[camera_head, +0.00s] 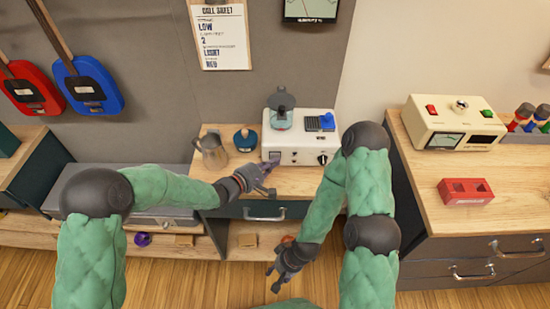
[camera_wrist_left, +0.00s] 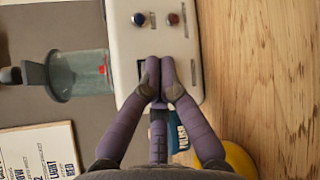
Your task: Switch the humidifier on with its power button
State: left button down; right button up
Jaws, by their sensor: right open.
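The likely humidifier, a white box (camera_head: 300,143) with a clear vessel and dark cap on top, stands on the wooden bench. It also shows in the left wrist view (camera_wrist_left: 125,40), with two round controls, one dark and one red. On its front are a dark rectangle (camera_head: 275,155) at left and a black knob (camera_head: 322,158) at right. I cannot tell which control is the power button. My left gripper (camera_head: 265,182) is just before the box's left front; in the left wrist view its fingertips (camera_wrist_left: 163,75) are together, overlapping the front. Contact is unclear. My right gripper (camera_head: 275,280) is low, open and empty.
A metal pitcher (camera_head: 211,150) and a small teal pot (camera_head: 245,140) stand left of the box. A drawer with a handle (camera_head: 265,212) is below. At right, a cabinet carries a cream meter box (camera_head: 455,123) and a red block (camera_head: 466,191).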

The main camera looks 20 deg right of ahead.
pick_arm(q)
jog(key=shift+w+r, duration=0.1)
jog(key=shift+w, duration=0.2)
jog(key=shift+p, duration=0.3)
jog(key=shift+s+p, duration=0.3)
jog(key=shift+s, duration=0.05)
jog(key=shift+s+a, duration=0.1)
jog(key=shift+s+a+p, duration=0.25)
jog(key=shift+s+p, duration=0.05)
jog(key=shift+s, duration=0.65)
jog(key=shift+s+a+p, duration=0.25)
jog(key=shift+s+a, duration=0.05)
jog(key=shift+s, duration=0.65)
jog(key=shift+s+a+p, duration=0.25)
jog(key=shift+s+p, duration=0.05)
jog(key=shift+s, duration=0.65)
